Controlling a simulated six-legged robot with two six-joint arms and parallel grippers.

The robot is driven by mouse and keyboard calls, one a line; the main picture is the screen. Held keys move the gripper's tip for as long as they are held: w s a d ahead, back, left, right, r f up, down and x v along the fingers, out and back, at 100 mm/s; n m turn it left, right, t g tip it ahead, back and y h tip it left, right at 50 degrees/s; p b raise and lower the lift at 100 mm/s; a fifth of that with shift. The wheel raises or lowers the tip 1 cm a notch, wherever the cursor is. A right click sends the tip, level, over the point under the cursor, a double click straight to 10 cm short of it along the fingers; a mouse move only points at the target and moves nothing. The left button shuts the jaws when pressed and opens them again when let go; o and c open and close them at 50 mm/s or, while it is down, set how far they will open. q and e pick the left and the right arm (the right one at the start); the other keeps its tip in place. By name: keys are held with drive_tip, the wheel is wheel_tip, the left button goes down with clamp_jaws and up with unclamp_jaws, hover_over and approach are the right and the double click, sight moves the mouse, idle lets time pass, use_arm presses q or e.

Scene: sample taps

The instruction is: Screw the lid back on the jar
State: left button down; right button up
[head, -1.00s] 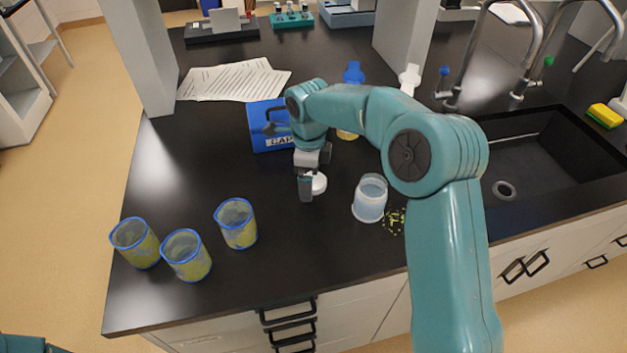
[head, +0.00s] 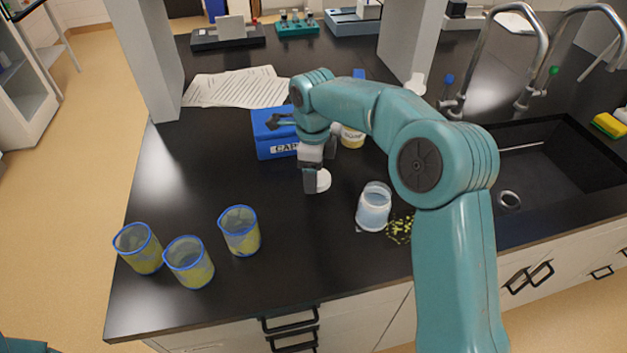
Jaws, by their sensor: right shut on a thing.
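The jar (head: 374,208) is translucent, pale blue inside and open at the top. I cannot tell whether the lid touches the bench. My left gripper does not show; only a bit of teal at the lower left corner does.
Several blue-rimmed beakers, one of them here (head: 240,231), stand at the front left. A blue box (head: 274,133) and a yellow-labelled bottle (head: 352,137) stand behind the gripper. Yellow-green bits (head: 399,229) lie right of the jar. A sink (head: 560,165) is at the right. Papers (head: 235,88) lie behind.

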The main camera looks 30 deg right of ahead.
wheel_tip(320, 180, up, 16)
drive_tip(key=p, duration=0.3)
drive_tip(key=shift+r, duration=0.15)
idle(0.5)
